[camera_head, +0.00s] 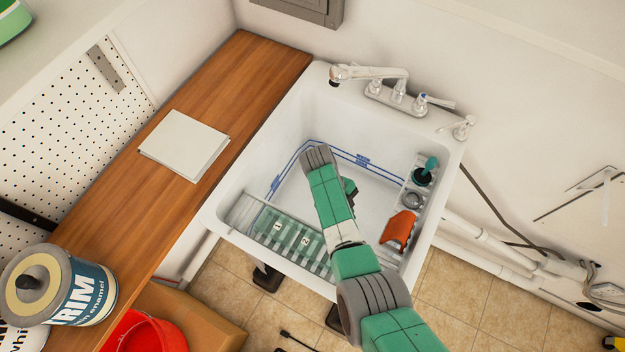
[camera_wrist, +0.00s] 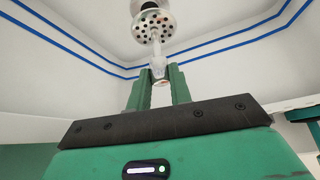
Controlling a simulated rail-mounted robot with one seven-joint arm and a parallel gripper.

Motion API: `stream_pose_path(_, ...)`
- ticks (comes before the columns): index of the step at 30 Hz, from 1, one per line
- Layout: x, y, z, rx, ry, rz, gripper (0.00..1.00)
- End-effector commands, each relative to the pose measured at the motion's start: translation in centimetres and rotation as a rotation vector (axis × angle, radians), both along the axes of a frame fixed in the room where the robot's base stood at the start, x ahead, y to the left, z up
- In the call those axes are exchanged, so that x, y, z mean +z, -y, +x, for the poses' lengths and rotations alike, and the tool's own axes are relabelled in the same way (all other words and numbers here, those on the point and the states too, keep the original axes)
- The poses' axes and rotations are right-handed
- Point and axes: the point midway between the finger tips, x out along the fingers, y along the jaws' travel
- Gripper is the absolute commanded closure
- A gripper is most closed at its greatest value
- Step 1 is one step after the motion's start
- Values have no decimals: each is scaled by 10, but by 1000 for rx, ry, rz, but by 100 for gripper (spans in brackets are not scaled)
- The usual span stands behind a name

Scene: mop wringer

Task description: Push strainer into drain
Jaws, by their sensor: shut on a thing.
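My gripper (camera_wrist: 159,69) is shut on the thin pale stem of the strainer (camera_wrist: 153,25) in the wrist view. The strainer is a light metal disc with dark holes, and it is just beyond my fingertips. A rounded metallic part with a dark area shows behind it at the top edge; I cannot tell if this is the drain, or whether the strainer touches it. In the head view my arm reaches down into the white sink (camera_head: 233,160), and the wrist hides the strainer, the drain and most of my gripper.
The sink's right ledge holds a teal-handled item (camera_head: 424,171), a grey ring (camera_head: 412,200) and an orange piece (camera_head: 398,231). A numbered green rack (camera_head: 290,238) lies along the front wall. The faucet (camera_head: 372,75) overhangs the back. A wooden counter (camera_head: 215,95) borders the left.

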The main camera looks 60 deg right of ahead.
Motion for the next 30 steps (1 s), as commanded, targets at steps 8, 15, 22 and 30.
stream_pose_path(8, -26, -6, -33, -314, 1, -3, 100)
stream_pose_path(15, -26, -6, -33, -309, 1, -4, 100)
stream_pose_path(22, -28, -6, -31, -307, -8, 0, 100)
stream_pose_path(30, -56, -6, -31, -307, -8, -1, 100)
